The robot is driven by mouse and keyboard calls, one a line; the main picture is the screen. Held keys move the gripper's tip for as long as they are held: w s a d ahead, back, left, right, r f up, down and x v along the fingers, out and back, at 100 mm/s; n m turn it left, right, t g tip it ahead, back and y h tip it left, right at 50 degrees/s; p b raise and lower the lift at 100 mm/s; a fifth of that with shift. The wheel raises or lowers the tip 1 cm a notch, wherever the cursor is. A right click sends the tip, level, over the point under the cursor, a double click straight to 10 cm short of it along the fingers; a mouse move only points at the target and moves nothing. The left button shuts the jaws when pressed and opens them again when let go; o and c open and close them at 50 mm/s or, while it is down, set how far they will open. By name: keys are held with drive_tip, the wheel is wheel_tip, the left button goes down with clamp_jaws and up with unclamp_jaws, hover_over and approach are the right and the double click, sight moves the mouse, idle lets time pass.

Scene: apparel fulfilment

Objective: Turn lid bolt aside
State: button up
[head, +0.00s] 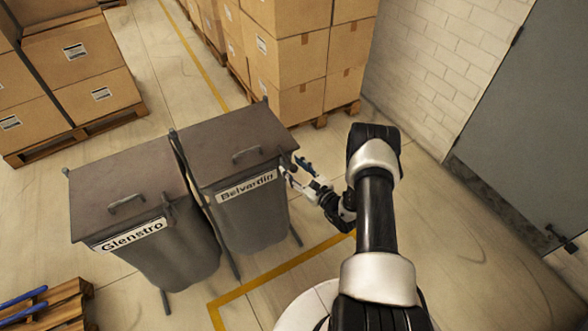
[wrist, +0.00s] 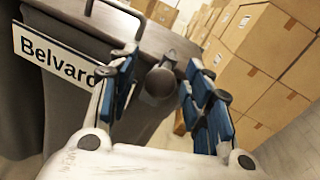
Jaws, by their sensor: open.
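The lid bolt (wrist: 160,80) shows in the wrist view as a dark round knob with a short stem, at the front right of the Belvardin bin's lid edge. My gripper (wrist: 158,70) is open, with a blue-padded finger on each side of the knob. I cannot tell whether either finger touches it. In the head view my gripper (head: 292,168) is at the right front corner of the Belvardin bin (head: 255,215), whose grey lid (head: 225,140) is shut. The bolt cannot be made out there.
A second bin labelled Glenstro (head: 175,245) stands to the left, lid shut. Stacked cartons (head: 295,60) on pallets are behind. A wooden pallet (head: 50,305) lies at the lower left. A grey door (head: 530,130) and brick wall are at the right. Floor right of the bins is clear.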

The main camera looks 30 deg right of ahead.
drive_tip(key=shift+c, duration=0.6)
clamp_jaws()
